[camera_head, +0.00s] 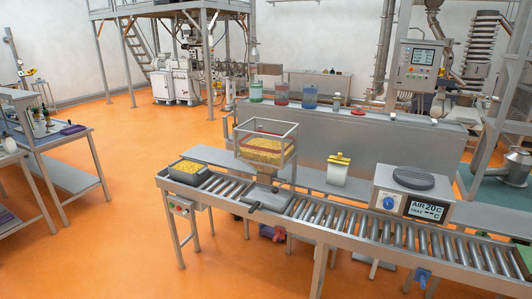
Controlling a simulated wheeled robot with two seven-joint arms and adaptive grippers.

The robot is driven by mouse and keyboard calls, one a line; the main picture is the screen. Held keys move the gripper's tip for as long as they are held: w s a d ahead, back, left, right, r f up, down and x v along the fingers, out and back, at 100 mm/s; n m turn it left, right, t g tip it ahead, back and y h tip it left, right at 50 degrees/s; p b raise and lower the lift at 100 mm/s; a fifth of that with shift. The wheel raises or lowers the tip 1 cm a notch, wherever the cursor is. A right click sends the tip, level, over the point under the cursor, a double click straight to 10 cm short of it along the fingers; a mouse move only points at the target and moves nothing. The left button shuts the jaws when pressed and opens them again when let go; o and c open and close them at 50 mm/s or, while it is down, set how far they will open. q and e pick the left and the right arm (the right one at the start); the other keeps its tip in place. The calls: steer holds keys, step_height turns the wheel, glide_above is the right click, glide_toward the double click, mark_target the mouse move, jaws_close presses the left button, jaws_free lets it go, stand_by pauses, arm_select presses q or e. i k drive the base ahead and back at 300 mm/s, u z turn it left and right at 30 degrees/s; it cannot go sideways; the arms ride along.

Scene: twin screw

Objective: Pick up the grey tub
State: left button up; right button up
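A grey tub (184,178) filled with yellow bits stands upright on the left end of the roller conveyor (330,216). Its top is open and the yellow contents show above the rim. Neither of my grippers shows in the head view, and nothing is touching the tub.
A clear-walled hopper (268,128) with yellow contents stands on the conveyor to the right of the tub. Farther right are a white container with a yellow lid (339,172) and a device with a display (411,198). A side table (65,135) stands at left. Open orange floor lies between.

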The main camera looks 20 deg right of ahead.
mark_target(186, 171)
steer(key=u, duration=0.1)
steer(key=i, duration=2.45)
steer(key=u, duration=0.4)
